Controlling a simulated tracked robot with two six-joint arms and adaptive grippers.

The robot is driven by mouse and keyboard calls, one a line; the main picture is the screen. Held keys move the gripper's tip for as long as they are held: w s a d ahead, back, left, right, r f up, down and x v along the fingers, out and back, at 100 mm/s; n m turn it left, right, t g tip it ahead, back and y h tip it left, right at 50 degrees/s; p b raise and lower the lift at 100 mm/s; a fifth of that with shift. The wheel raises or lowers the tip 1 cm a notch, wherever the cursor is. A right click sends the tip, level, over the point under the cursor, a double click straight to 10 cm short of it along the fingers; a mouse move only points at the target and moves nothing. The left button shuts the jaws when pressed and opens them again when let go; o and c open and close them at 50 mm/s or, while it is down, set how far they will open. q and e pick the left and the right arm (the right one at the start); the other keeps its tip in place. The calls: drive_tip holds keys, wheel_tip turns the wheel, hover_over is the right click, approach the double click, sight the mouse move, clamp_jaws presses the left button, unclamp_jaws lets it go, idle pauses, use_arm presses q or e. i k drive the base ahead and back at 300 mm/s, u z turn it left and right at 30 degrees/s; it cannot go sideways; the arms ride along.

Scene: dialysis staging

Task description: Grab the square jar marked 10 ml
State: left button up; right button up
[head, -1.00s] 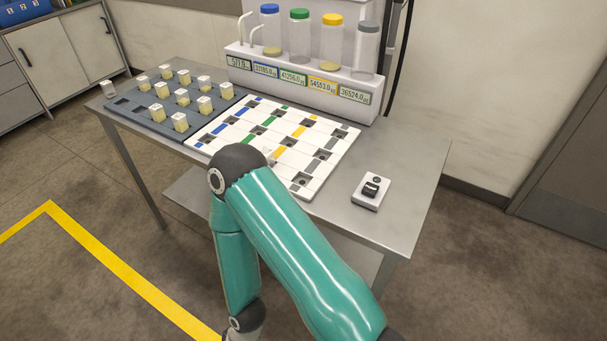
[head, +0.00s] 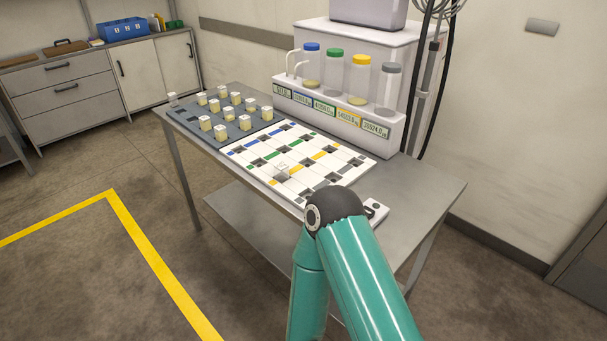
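Several small square jars with pale yellowish contents and white lids stand in the dark grey tray (head: 246,134) on the table's left part; one of these jars (head: 221,133) is at the tray's front. Another small white-topped jar (head: 172,97) stands at the tray's far left corner. A pale, clear-looking square jar (head: 282,169) is on the white slotted board (head: 322,178). The markings are too small to read, so I cannot tell which jar is marked 10 ml. My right arm's elbow is in front of the board's near right corner. Neither gripper shows.
A white dispenser rack (head: 340,117) with blue, green, yellow and grey capped cylinders stands at the table's back. A small device (head: 376,210) is partly hidden behind my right arm. The metal table (head: 428,188) has bare room at its right end.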

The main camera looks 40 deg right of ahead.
sight(282, 169)
drive_tip(key=z, duration=0.55)
drive_tip(key=i, duration=1)
drive_tip(key=z, duration=0.05)
